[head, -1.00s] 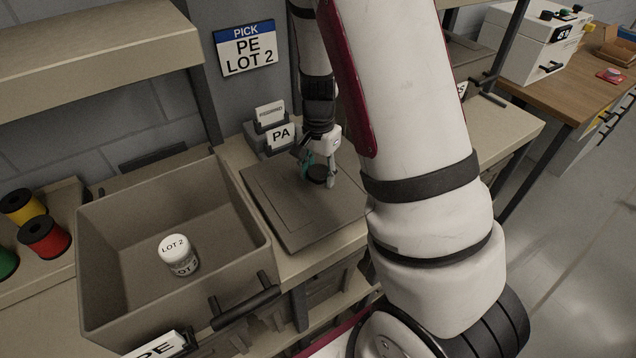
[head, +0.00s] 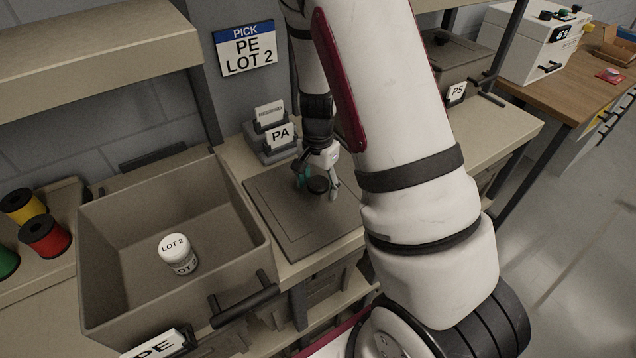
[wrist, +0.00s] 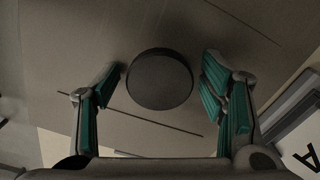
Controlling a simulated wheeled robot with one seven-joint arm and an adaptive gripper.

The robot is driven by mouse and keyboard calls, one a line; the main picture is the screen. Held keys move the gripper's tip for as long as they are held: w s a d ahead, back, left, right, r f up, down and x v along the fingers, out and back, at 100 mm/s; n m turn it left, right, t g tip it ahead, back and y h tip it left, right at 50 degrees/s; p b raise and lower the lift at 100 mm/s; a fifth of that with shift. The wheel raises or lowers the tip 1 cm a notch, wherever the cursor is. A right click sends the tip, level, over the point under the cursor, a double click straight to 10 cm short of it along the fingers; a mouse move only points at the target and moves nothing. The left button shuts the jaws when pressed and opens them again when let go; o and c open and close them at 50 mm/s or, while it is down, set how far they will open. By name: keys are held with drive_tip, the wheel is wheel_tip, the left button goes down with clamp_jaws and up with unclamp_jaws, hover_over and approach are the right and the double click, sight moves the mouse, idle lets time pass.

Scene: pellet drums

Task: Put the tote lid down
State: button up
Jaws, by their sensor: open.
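The tote lid (head: 285,222) is a flat grey-brown panel with a round dark knob (head: 318,185). It lies flat on the bench to the right of the open tote (head: 250,248). In the wrist view the lid (wrist: 130,125) fills most of the picture, and its knob (wrist: 160,79) sits between the fingers with a gap on each side. My gripper (head: 317,190) is open around the knob, pointing down; it also shows in the wrist view (wrist: 160,88). The near fingers partly hide the knob in the head view.
A jar marked LOT 2 (head: 178,254) stands inside the open tote. A PA card holder (head: 279,137) stands just behind the lid. Coloured spools (head: 44,236) are at the left. A tote marked PS (head: 457,75) stands at the right, behind my arm.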

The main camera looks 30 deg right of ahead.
wheel_tip(320, 180, up, 12)
wheel_tip(320, 180, up, 14)
drive_tip(key=f+n+t+y, duration=0.1)
drive_tip(key=n+t, duration=0.2)
drive_tip(key=n, duration=0.4)
hover_over(318, 182)
drive_tip(key=s+a, duration=0.7)
drive_tip(key=a, duration=0.1)
drive_tip(key=s+a+r+n+t, duration=0.1)
drive_tip(key=s+a+r+n, duration=0.1)
drive_tip(key=s, duration=0.3)
drive_tip(key=s+a+r+n+t+h, duration=0.1)
drive_tip(key=s+r+n, duration=0.3)
drive_tip(key=s, duration=0.2)
drive_tip(key=shift+a+n+t+b, duration=0.3)
drive_tip(key=shift+a+b, duration=0.05)
